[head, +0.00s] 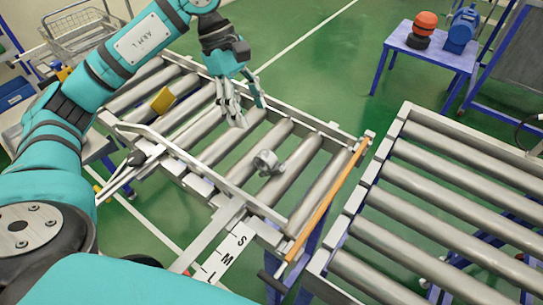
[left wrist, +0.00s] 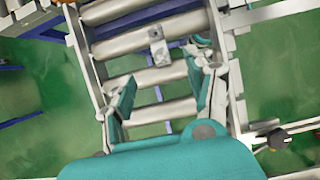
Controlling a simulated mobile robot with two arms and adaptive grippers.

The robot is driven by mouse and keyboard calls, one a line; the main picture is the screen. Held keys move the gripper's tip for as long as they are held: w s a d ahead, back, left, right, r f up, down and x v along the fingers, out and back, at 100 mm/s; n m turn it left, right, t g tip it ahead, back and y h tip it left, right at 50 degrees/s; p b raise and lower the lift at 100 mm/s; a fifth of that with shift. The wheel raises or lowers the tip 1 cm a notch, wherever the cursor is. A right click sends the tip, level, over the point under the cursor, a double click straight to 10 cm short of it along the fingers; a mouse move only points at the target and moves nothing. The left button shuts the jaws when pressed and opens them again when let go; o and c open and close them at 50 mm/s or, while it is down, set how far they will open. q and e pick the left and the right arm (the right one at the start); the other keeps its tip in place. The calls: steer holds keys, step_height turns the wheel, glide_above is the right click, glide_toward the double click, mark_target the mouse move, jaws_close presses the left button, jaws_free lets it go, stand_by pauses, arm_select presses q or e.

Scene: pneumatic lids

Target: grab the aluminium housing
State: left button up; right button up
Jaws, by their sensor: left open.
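The aluminium housing (head: 267,162) is a small grey metal part. My left gripper (head: 248,112) is open and empty, above the rollers and up-left of the housing in the head view. Its spread fingers also show in the left wrist view (left wrist: 162,88), apart from the housing. My right gripper is not in view.
Metal side rails (head: 180,160) edge the conveyor, and an orange bar (head: 326,202) crosses its right end. A second roller conveyor (head: 440,205) stands at the right. A blue table (head: 427,52) stands behind.

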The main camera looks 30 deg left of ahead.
mark_target(267, 155)
arm_select(q)
steer(key=p+x, duration=0.1)
steer(key=x, duration=0.7)
steer(key=shift+p, duration=0.35)
steer(key=shift+d+f, duration=0.1)
steer(key=shift+f, duration=0.15)
steer(key=p+x, duration=0.2)
steer(key=x, duration=0.2)
steer(key=shift+f, duration=0.4)
steer(key=shift+d+f, duration=0.1)
steer(key=shift+f, duration=0.2)
steer(key=shift+w, duration=0.1)
jaws_close()
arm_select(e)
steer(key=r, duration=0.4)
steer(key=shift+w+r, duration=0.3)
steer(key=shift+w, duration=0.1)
